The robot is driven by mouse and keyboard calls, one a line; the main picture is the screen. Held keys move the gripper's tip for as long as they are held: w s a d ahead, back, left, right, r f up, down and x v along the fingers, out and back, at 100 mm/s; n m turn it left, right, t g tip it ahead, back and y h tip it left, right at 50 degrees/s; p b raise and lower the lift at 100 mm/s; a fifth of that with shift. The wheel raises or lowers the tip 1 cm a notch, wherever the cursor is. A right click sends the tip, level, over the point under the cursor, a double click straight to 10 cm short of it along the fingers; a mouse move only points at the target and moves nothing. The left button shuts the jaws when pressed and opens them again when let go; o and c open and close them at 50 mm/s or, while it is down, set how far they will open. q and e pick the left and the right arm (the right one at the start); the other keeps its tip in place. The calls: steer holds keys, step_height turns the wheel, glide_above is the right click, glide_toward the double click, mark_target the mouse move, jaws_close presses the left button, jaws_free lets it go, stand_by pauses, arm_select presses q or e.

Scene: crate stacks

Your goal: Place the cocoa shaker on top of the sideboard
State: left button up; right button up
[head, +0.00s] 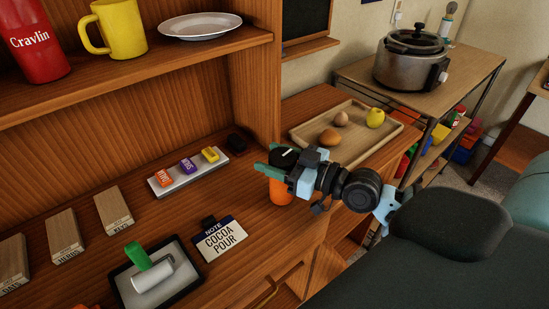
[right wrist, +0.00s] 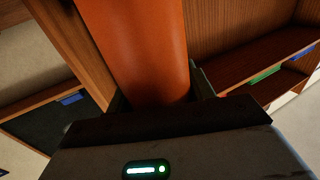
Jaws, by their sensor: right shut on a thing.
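The cocoa shaker appears to be the orange cylinder with a dark top (head: 280,191). My right gripper (head: 279,172) is shut on it near the right end of the wooden cabinet's counter (head: 250,195). Whether its base touches the counter cannot be told. The right wrist view shows the orange body (right wrist: 140,45) upright between the fingers, its lower end hidden by my gripper. Which furniture is the sideboard is not labelled. My left gripper is not in view.
A cooker (head: 410,62) stands behind.

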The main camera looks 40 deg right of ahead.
steer(key=shift+f, duration=0.15)
steer(key=o, duration=1.5)
steer(key=shift+c, duration=0.2)
steer(key=shift+r, duration=0.25)
steer(key=shift+s+d+f, duration=0.15)
steer(key=shift+s, duration=0.2)
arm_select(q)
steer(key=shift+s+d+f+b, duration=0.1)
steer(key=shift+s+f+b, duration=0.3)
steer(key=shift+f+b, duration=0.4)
arm_select(e)
steer(key=v, duration=1.1)
